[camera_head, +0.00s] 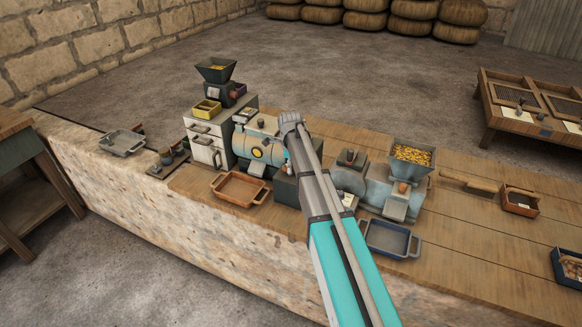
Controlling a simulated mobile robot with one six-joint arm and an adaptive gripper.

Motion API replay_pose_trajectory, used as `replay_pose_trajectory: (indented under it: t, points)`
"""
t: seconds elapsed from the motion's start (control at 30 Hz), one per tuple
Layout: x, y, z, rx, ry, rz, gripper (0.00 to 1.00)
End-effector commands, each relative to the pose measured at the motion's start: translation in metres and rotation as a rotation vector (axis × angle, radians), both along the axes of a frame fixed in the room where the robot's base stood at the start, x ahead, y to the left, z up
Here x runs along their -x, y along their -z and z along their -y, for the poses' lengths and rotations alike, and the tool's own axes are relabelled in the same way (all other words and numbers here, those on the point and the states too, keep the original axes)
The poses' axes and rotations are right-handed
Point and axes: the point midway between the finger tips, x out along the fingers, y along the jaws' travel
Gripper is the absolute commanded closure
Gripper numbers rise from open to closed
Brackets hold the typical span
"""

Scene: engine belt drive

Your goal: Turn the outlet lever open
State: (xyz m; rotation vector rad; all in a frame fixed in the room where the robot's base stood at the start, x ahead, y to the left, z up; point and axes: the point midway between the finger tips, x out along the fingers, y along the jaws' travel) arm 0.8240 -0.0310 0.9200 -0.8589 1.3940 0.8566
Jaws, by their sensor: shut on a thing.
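I cannot pick out the outlet lever for certain. A pale blue drum-shaped machine (257,142) with a round yellow fitting stands left of centre, with a brown tray (240,188) in front of it. To the right is a blue-grey mill (378,190) with a hopper (412,158) of yellow grain. A grey block with a small brown knob (402,188) sits at the mill's front, above a blue-grey tray (389,239). My arm reaches across the middle between the two machines.
A white cabinet (207,147) with a yellow bin on top and a dark hopper machine (215,78) stand at the left. A metal tray (122,142) lies farther left. The wooden bench top (480,225) is mostly clear at right, near a small brown box (520,201).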

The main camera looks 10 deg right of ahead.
Motion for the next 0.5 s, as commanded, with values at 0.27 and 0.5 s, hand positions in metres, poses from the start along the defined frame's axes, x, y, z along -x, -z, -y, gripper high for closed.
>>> replay_pose_trajectory:
  t: [0.27,0.5]
  points:
    - [0.0043,0.0006,0.0013,0.002,0.159,-0.008,1.0]
    - [0.0044,0.0006,0.0014,0.003,0.209,-0.007,1.0]
